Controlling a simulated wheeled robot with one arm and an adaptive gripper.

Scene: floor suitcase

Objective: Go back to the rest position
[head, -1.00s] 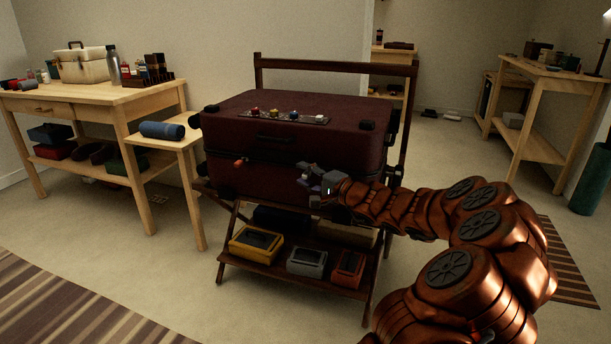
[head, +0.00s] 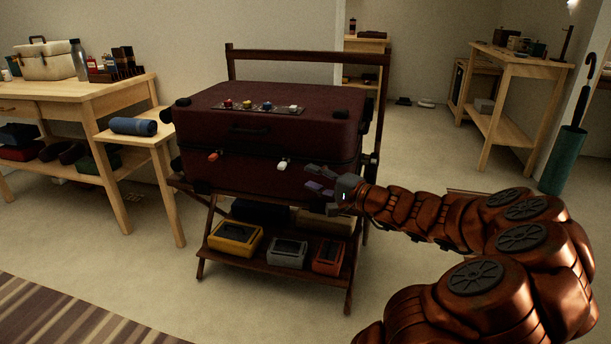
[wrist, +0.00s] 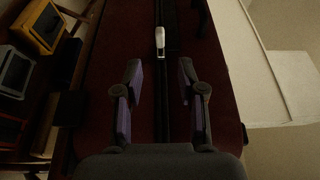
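My gripper (head: 318,184) is in front of the right part of the dark red suitcase (head: 225,155), which lies closed on a wooden luggage rack (head: 232,262). In the wrist view my gripper (wrist: 160,88) is open, its two purple-padded fingers apart with nothing between them. Beyond the fingertips a white latch (wrist: 160,42) sits on the suitcase's dark seam. In the head view this white latch (head: 284,164) is left of my gripper, and a red-orange latch (head: 213,156) is farther left on the same front face. Whether the fingers touch the suitcase cannot be told.
The rack's lower shelf holds a yellow box (head: 236,238), a grey box (head: 287,250) and a red box (head: 328,255). A small side table (head: 150,140) with a blue roll (head: 133,126) stands left. A workbench (head: 520,70) stands back right. The floor (head: 430,290) in front is open.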

